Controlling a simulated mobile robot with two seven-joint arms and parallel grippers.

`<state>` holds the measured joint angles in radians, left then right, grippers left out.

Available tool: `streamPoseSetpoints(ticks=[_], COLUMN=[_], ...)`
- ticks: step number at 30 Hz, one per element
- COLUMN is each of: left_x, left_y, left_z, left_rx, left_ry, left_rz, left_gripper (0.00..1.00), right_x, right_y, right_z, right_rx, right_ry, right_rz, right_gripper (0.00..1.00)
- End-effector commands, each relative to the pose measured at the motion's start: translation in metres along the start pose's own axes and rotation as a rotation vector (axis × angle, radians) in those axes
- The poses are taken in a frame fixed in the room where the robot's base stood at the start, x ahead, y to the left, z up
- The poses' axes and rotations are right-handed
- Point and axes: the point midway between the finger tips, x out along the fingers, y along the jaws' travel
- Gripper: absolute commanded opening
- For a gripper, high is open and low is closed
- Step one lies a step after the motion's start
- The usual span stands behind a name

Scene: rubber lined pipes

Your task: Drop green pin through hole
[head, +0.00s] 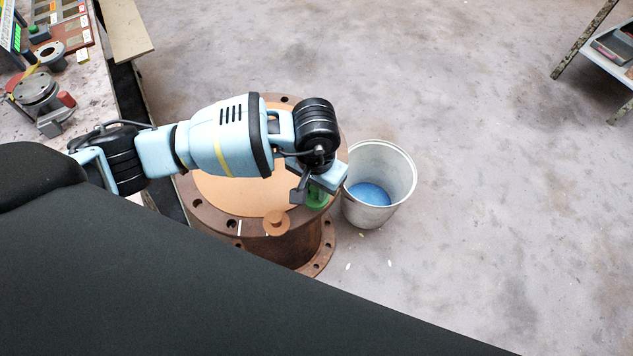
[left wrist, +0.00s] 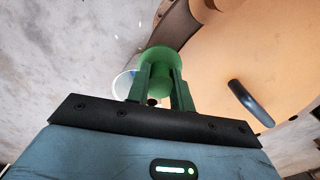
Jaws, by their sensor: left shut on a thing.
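The green pin (head: 317,199) is at the right edge of the brown pipe flange (head: 210,217), partly covered by my left gripper (head: 308,193). In the left wrist view the green pin (left wrist: 160,59) stands between the green fingers of the left gripper (left wrist: 162,82), which is shut on it. Several dark bolt holes run round the flange; one hole (head: 231,223) shows at the lower left. Whether the pin's lower end is over or inside a hole is hidden. My right gripper is not in view.
A white bucket (head: 382,160) with a blue bottom stands on the floor just right of the pipe. A cluttered workbench (head: 88,88) is at left, a shelf (head: 600,52) at upper right. Open floor lies beyond.

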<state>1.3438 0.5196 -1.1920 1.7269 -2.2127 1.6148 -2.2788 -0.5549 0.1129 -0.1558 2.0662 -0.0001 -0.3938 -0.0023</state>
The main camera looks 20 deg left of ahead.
Motion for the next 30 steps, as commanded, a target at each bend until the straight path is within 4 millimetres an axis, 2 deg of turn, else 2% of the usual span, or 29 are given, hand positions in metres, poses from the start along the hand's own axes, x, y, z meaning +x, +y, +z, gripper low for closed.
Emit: streamPoseSetpoints(ticks=[10, 30], left_x=[0.018, 0.022], left_y=[0.0, 0.0], left_z=[0.0, 0.0], left_rx=[0.0, 0.0], left_ry=[0.0, 0.001], left_rz=[0.0, 0.0], left_gripper=[0.0, 0.0], right_x=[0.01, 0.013], right_y=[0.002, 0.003], right_z=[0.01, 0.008], right_rx=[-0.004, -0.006], right_ry=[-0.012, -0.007], right_rz=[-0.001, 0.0], right_gripper=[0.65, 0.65])
